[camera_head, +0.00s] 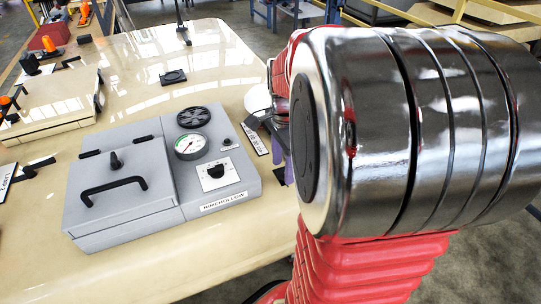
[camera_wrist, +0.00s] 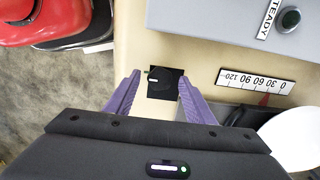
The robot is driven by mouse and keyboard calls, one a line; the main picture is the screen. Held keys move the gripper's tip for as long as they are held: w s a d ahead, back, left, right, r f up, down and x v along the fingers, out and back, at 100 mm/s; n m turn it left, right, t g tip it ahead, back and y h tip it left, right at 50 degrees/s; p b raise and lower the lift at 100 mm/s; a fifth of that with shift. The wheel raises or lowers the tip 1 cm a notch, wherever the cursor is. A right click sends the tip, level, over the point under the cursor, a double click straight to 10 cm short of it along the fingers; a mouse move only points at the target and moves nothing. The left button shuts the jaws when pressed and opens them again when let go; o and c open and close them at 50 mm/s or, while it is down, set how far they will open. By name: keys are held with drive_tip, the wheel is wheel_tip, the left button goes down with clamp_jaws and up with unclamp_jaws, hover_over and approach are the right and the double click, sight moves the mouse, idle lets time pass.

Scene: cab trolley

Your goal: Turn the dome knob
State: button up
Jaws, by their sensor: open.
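A round black knob (camera_wrist: 160,79) with a white mark at its left sits on a black square plate on the cream table. My gripper (camera_wrist: 159,76) is open, and its purple fingers lie either side of the knob in the wrist view, with gaps. I cannot tell how far above it the fingertips are. A white dome (camera_wrist: 292,137) is at the lower right in the wrist view; it also shows in the head view (camera_head: 257,98). A white scale plate (camera_wrist: 255,80) marked 0 to 120, with a red pointer (camera_wrist: 264,100), lies between knob and dome. In the head view my arm hides the knob.
A grey panel box (camera_head: 217,165) with a gauge, a grille and a black-handled lid stands left of my gripper. Its edge (camera_wrist: 200,25) is close above the knob in the wrist view. A cream case (camera_head: 45,100) lies farther left. The table's front is clear.

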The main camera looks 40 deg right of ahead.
drive_tip(key=shift+f, duration=0.45)
drive_tip(key=c, duration=1.1)
